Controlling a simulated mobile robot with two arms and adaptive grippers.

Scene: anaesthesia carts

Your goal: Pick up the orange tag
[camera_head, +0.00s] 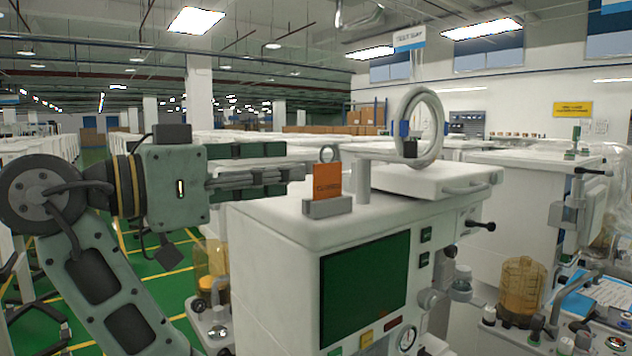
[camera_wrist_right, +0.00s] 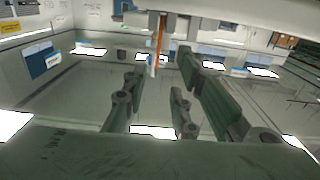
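The orange tag (camera_head: 327,181) stands upright in a small grey block (camera_head: 327,208) on top of the white anaesthesia cart (camera_head: 285,222). A grey ring sits at its top, and dark lettering too small to read marks its face. My right gripper (camera_head: 288,170) is just left of the tag, about level with its upper part, fingers pointing at it. It is open and empty. In the right wrist view the tag (camera_wrist_right: 158,42) shows edge-on as a thin orange strip beyond the fingertips (camera_wrist_right: 158,68), roughly between them. My left gripper is not in view.
A white post (camera_head: 362,183) stands close right of the tag, with a large pale ring (camera_head: 425,125) behind. A dark green screen (camera_head: 364,288) is on the cart's front. Another cart with an amber canister (camera_head: 522,285) stands at right. Green floor shows at left.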

